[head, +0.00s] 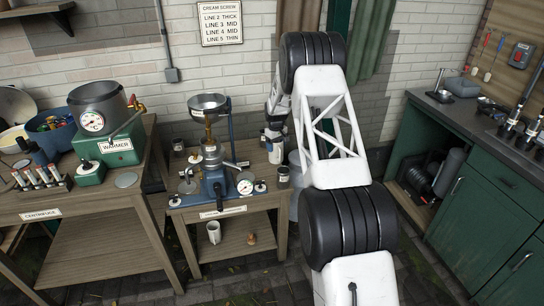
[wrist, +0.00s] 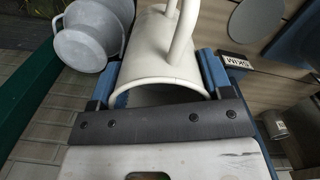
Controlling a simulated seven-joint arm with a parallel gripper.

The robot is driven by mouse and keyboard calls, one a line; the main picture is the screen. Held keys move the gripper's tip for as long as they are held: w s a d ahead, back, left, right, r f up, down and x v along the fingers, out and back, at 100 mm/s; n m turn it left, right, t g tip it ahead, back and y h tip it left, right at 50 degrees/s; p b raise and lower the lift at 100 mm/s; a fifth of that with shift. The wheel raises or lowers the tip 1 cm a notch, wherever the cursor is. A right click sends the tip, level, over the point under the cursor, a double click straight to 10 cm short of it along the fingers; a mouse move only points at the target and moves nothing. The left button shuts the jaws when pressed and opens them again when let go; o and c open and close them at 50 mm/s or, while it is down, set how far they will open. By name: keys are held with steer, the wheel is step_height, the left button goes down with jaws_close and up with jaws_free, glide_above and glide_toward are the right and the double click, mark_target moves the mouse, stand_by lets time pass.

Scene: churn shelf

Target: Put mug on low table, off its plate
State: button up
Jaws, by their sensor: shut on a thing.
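My gripper (wrist: 160,75) is shut on a cream mug (wrist: 160,50), with a blue finger on each side of it. The mug's open rim faces the wrist camera and its handle points to the top of the picture. In the head view my gripper (head: 274,137) holds the mug (head: 275,155) by the right end of the wooden table (head: 190,206) that carries the blue separator. Whether the mug's base touches anything is hidden. I cannot make out a plate under it. A grey disc (wrist: 254,20) lies on the wood at the upper right in the wrist view.
A grey metal can (wrist: 88,38) stands close left of the mug. A small tin (head: 283,174) stands at the table's right edge. The separator (head: 212,165) fills the tabletop's middle. A white vessel (head: 214,232) stands on the lower shelf. A green counter (head: 470,205) is at right.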

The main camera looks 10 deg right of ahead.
mark_target(276, 154)
steer(key=shift+f, duration=0.85)
steer(key=shift+f, duration=0.1)
steer(key=shift+f, duration=1.8)
steer(key=shift+f, duration=0.15)
steer(key=o, duration=1.2)
steer(key=shift+w+a+r, duration=0.1)
steer(key=shift+w+r, duration=0.05)
steer(key=shift+r, duration=2.95)
steer(key=shift+w+r, duration=0.1)
steer(key=shift+r, duration=2.95)
steer(key=shift+r, duration=0.1)
